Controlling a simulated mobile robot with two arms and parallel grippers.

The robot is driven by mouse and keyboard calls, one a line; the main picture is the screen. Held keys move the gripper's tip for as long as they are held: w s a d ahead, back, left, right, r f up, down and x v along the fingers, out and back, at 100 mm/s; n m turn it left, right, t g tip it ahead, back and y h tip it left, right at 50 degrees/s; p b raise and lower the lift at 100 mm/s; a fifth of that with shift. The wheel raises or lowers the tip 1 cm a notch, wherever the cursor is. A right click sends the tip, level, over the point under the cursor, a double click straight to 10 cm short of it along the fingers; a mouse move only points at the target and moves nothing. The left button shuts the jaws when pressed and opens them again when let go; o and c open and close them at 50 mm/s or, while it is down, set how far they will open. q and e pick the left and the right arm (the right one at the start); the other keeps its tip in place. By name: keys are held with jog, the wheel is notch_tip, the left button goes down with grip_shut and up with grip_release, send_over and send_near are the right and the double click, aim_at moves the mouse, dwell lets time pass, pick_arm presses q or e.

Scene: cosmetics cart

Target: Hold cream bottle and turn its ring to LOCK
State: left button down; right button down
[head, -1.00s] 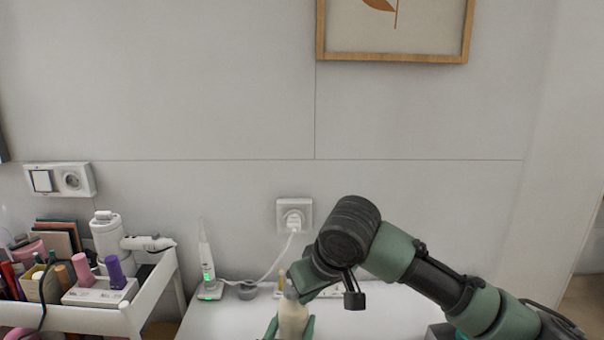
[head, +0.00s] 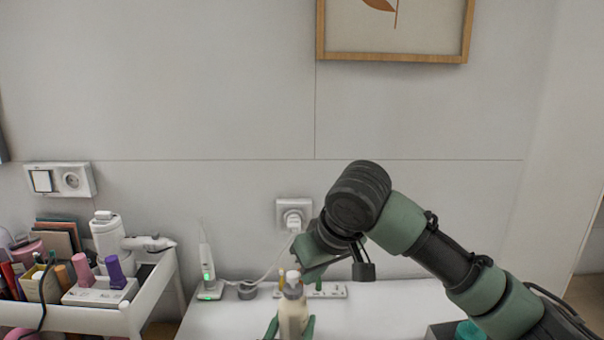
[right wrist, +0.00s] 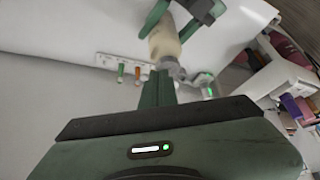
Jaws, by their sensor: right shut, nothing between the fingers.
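The cream bottle (head: 293,318) stands upright at the bottom of the head view, with its grey ring and pale top showing. It also shows at the top of the right wrist view (right wrist: 165,42). My left gripper (head: 291,330) has a green finger on each side of the bottle's body and is shut on it. My right gripper (head: 304,272) is shut and empty, just behind and to the right of the bottle's top. In the right wrist view its fingers (right wrist: 158,82) are together, close to the bottle's top end. The ring's marks are too small to read.
A white cart (head: 140,310) with cosmetics is at the left.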

jog(key=shift+r, duration=0.45)
pick_arm(q)
jog(key=shift+c, duration=2)
grip_release()
jog(key=shift+s, duration=0.1)
